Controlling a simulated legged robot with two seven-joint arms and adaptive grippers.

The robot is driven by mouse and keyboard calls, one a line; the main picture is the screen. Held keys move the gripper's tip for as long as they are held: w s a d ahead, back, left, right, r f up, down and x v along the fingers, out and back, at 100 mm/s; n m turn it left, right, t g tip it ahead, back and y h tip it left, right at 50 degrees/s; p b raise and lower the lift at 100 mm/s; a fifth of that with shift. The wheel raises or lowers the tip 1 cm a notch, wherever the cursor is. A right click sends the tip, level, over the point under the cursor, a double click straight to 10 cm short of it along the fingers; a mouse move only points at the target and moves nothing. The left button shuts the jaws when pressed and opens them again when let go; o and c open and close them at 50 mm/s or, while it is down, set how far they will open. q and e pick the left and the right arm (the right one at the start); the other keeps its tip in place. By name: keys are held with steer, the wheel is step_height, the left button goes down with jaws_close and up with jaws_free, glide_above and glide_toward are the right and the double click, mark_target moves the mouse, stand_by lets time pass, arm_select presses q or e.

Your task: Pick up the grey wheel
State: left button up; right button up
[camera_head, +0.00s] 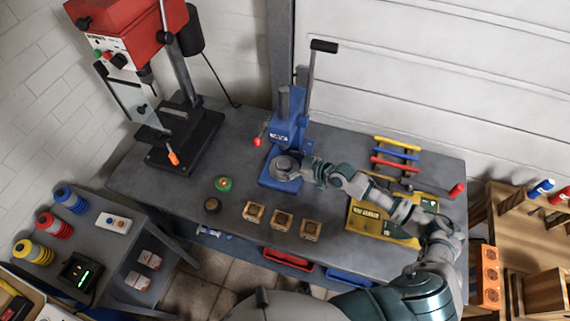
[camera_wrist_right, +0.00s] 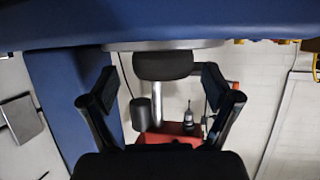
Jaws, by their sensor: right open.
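The grey wheel (camera_head: 284,163) rests on the round plate at the base of the blue press (camera_head: 286,130). My right gripper (camera_head: 302,170) reaches in from the right at the press base. In the wrist view its two fingers (camera_wrist_right: 163,92) are spread, one on each side of the wheel, with a gap on both sides. My left gripper is not in view.
The press column (camera_wrist_right: 75,95) stands close beside one finger. On the bench are several wooden blocks (camera_head: 282,220), a green round part (camera_head: 223,184), a dark round part (camera_head: 212,205) and a yellow case (camera_head: 368,222). A red drill press (camera_head: 125,30) stands left.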

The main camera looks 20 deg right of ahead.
steer(key=shift+x, duration=0.8)
steer(key=shift+a, duration=0.1)
steer(key=shift+s, duration=0.1)
steer(key=c, duration=1.3)
steer(key=shift+c, duration=0.2)
steer(key=shift+r, duration=0.2)
